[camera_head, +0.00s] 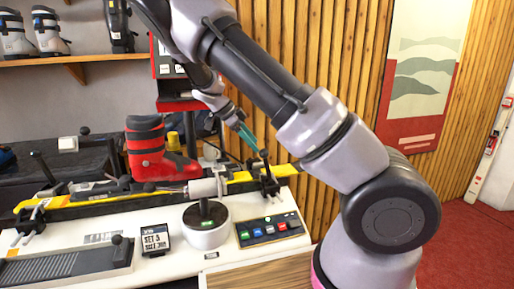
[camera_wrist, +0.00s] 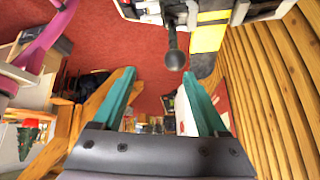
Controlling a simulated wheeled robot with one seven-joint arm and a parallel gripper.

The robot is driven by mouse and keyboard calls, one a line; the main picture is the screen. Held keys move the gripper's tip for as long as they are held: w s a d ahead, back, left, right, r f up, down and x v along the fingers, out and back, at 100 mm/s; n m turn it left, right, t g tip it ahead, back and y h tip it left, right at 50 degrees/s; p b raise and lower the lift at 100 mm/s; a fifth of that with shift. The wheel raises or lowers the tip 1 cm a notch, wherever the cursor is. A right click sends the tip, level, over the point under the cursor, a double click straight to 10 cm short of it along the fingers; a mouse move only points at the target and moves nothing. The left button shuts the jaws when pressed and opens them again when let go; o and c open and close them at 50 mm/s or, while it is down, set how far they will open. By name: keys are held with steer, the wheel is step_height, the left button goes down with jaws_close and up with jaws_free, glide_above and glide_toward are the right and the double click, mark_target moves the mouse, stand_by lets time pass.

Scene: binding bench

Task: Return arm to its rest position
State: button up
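My arm reaches in from the top and right of the head view and bends back toward the binding bench. My gripper (camera_head: 250,138), with teal fingers, hangs above the right end of the yellow ski (camera_head: 245,176). In the wrist view my gripper (camera_wrist: 157,72) has its two fingers spread apart, with nothing held between them. A black ball-ended lever (camera_wrist: 175,60) and the yellow ski (camera_wrist: 207,38) show beyond the fingertips. A red ski boot (camera_head: 146,150) stands upright on the ski, left of the gripper and apart from it.
The bench holds a white round base with a black post (camera_head: 206,232), a size card (camera_head: 155,240) and a button panel (camera_head: 270,230). A wood-slat wall (camera_head: 310,50) stands close behind the arm. Boots stand on a shelf (camera_head: 75,60). Red floor (camera_head: 465,240) is open at right.

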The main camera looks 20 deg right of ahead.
steer(key=shift+w+d, duration=0.1)
steer(key=s+d+r+n+t+y, duration=0.3)
steer(key=s+r+n+t+y, duration=0.4)
steer(key=s+r+n, duration=0.9)
steer(key=s+r+y, duration=0.2)
steer(key=s+r, duration=0.4)
steer(key=s, duration=0.4)
steer(key=shift+d+r+n+t, duration=0.15)
steer(key=shift+r+n+t, duration=0.15)
steer(key=shift+t, duration=0.1)
steer(key=shift+y, duration=0.3)
